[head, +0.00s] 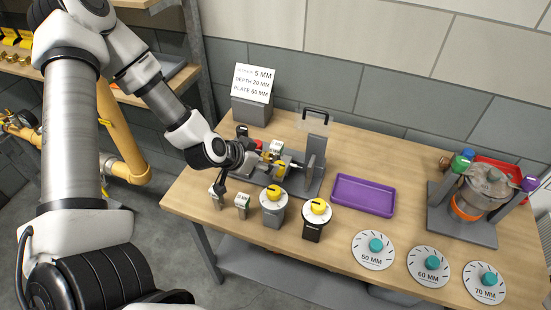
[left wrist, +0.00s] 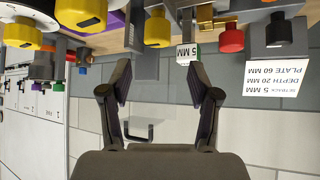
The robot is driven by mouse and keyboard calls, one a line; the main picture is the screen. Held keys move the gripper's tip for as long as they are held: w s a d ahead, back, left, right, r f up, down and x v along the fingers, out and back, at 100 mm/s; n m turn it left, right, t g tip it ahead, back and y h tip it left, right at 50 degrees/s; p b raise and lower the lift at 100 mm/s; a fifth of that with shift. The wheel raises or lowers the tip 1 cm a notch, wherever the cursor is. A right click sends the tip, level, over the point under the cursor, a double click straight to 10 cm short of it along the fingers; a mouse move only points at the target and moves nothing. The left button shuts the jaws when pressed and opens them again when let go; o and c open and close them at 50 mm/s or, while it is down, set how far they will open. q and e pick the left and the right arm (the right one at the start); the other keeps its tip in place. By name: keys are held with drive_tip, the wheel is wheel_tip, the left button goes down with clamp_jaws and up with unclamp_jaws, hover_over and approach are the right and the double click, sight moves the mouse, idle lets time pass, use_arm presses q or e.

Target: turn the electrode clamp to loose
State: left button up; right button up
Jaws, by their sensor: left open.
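My left gripper (head: 240,168) is over the left end of the grey burner fixture (head: 314,178) on the bench. In the left wrist view its two fingers (left wrist: 160,92) stand wide apart with nothing between them. Beyond the fingertips are a yellow knob (left wrist: 158,28), a white block labelled 5 MM (left wrist: 187,54) and a red knob (left wrist: 231,40) beside a black one (left wrist: 270,34). I cannot tell which of these is the electrode clamp, nor its setting. In the head view my gripper partly hides the fixture. My right gripper is not in view.
Two yellow-topped dial posts (head: 273,203) (head: 317,211) and small labelled blocks (head: 242,204) stand in front. A sign (head: 253,83) reads 5 MM, DEPTH 20 MM, PLATE 60 MM. A purple tray (head: 363,195), round plates (head: 428,266) and a burner stand (head: 462,215) lie to the right.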

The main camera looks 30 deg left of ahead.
use_arm(q)
drive_tip(key=x, duration=0.7)
drive_tip(key=shift+d+f+b, duration=0.2)
drive_tip(key=shift+d+b, duration=0.05)
drive_tip(key=shift+b, duration=0.1)
drive_tip(key=shift+w+a+f, duration=0.1)
drive_tip(key=shift+w+f, duration=0.15)
drive_tip(key=shift+f, duration=0.1)
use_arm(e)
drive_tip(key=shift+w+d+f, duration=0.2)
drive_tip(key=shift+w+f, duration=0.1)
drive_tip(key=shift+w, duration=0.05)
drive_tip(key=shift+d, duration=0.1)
use_arm(q)
drive_tip(key=c, duration=1.2)
